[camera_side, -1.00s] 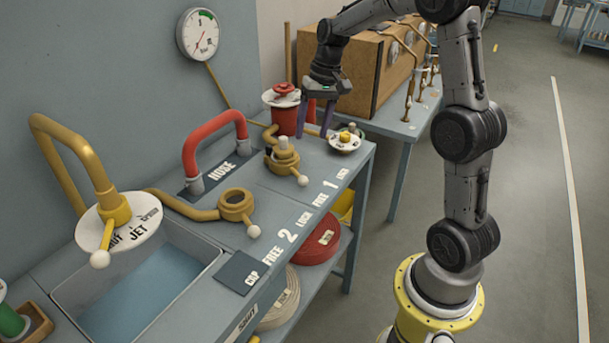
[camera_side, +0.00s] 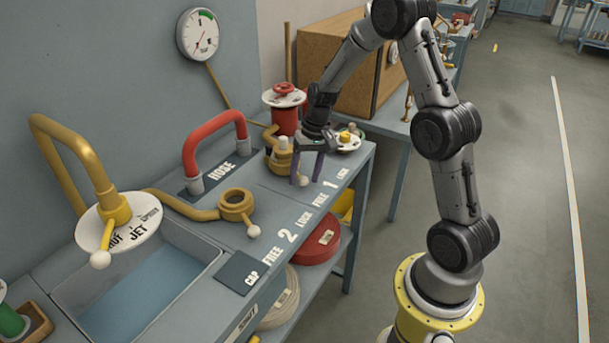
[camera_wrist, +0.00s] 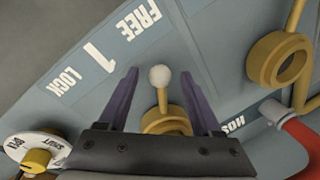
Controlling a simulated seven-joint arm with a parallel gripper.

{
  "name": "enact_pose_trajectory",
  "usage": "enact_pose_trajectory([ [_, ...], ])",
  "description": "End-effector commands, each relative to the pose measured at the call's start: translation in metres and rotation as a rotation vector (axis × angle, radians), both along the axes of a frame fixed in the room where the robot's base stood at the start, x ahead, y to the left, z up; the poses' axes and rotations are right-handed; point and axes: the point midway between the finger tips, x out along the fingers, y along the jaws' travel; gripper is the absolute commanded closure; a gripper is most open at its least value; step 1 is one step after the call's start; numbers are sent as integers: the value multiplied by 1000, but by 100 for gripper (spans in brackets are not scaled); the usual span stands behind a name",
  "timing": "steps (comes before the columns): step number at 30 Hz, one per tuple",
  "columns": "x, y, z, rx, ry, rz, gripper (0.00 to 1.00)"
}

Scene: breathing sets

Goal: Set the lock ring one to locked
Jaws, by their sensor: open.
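Lock ring one (camera_side: 277,163) is a brass fitting on the bench, partly hidden behind my gripper in the side view. Its short lever ends in a white ball (camera_side: 303,181). In the wrist view the ring (camera_wrist: 167,122) is partly hidden by my gripper's body, and the ball (camera_wrist: 160,76) lies between the fingers. My gripper (camera_side: 306,182) is open, pointing down over the lever, with a purple finger on either side. In the wrist view both fingers (camera_wrist: 174,85) stand apart from the ball. The lever points toward the FREE 1 LOCK lettering (camera_wrist: 97,50), between FREE and LOCK.
Ring two (camera_side: 238,206) with its own lever stands to the left. The red hose handle (camera_side: 215,145) is behind it. A red-topped valve (camera_side: 285,118) and a white dial with a yellow knob (camera_side: 347,140) stand close to my gripper.

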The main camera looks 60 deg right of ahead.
Motion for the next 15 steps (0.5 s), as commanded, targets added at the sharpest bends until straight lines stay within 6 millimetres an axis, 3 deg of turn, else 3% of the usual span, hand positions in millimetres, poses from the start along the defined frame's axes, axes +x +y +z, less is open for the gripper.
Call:
enact_pose_trajectory([
  [10,0,1,-3,0,0,0,34],
  [15,0,1,-3,0,0,0,64],
])
